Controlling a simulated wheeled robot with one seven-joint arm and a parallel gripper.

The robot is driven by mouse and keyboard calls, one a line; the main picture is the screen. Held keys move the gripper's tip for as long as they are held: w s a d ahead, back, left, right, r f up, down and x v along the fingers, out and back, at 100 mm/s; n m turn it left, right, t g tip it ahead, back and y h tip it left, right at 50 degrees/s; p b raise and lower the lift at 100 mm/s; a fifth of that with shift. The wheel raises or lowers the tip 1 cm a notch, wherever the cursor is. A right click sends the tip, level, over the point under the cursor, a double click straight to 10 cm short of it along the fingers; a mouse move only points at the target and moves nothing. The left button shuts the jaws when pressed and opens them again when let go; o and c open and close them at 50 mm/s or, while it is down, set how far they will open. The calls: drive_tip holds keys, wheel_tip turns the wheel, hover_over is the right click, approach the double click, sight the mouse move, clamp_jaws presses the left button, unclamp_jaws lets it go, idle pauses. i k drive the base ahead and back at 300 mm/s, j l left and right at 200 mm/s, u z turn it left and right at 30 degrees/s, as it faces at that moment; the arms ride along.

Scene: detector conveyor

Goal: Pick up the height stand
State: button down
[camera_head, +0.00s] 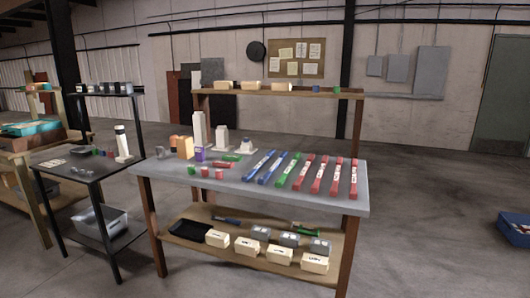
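Several pale upright items stand on two tables, and I cannot tell for certain which is the height stand. A tall white block (198,129) stands at the back left of the grey-topped table (300,203). To its right are two shorter white pieces with dark tops, one upright (222,138) and one lower (246,146). Another white upright piece with a dark top (122,140) stands on the black table (72,170) at left. My gripper is not in view.
Blue, green and red bars (315,175) lie across the grey table's right half. Small coloured cubes and a purple-white carton (200,154) stand at its left. A lower shelf (215,250) holds boxes. A blue bin (514,231) sits far right. Open floor (430,220) lies right of the table.

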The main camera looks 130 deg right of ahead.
sight(246, 148)
drive_tip(key=z, duration=4.3)
drive_tip(key=i+j, duration=0.5)
drive_tip(key=i, duration=0.15)
drive_tip(key=i+j, duration=0.45)
drive_tip(key=i, duration=0.2)
drive_tip(key=i+j+z, duration=0.1)
drive_tip(key=i+j, duration=0.4)
drive_tip(key=i, duration=0.15)
